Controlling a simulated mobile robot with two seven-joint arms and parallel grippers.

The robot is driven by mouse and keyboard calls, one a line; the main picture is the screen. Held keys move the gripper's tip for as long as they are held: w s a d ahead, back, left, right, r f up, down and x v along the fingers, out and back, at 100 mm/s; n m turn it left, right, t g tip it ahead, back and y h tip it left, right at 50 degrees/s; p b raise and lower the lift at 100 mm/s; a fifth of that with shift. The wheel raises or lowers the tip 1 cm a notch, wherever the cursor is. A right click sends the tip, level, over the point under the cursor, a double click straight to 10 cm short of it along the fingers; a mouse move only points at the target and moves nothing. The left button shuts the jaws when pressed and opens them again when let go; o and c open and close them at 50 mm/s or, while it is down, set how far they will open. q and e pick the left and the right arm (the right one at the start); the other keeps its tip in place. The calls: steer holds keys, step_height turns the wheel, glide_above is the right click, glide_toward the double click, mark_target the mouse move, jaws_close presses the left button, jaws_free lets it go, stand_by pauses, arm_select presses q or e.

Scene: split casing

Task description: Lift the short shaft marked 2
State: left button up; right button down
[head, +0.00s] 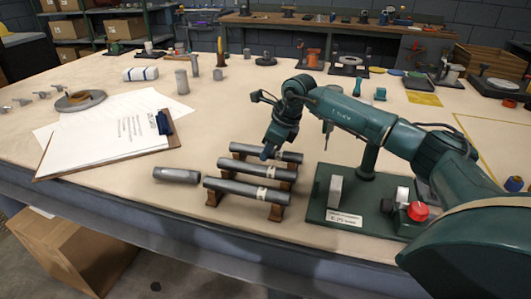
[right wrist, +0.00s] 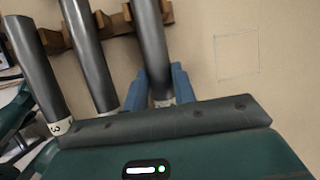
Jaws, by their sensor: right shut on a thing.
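Three grey shafts lie side by side across wooden stands: a near one (head: 235,190), a middle one (head: 245,170) and a far one (head: 285,155). Each visible end band is pale. In the right wrist view, the leftmost shaft (right wrist: 32,70) has a band that reads 3. The middle shaft's band (right wrist: 108,109) and the band on the rightmost shaft (right wrist: 150,45) cannot be read. My right gripper (head: 270,153) is at the far shaft. Its blue fingers (right wrist: 159,92) are shut on the rightmost shaft near its banded end. My left gripper is not in view.
A loose grey cylinder (head: 177,175) lies left of the stands. A clipboard (head: 110,135) lies farther left. A green base plate (head: 320,212) with an upright post and red knob (head: 418,211) stands close on the right. The bench's front edge is near.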

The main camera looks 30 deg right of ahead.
step_height(320, 180, up, 10)
steer(key=shift+r+p, duration=0.2)
steer(key=shift+p, duration=0.25)
steer(key=shift+w, duration=0.1)
stand_by(0.3)
stand_by(0.4)
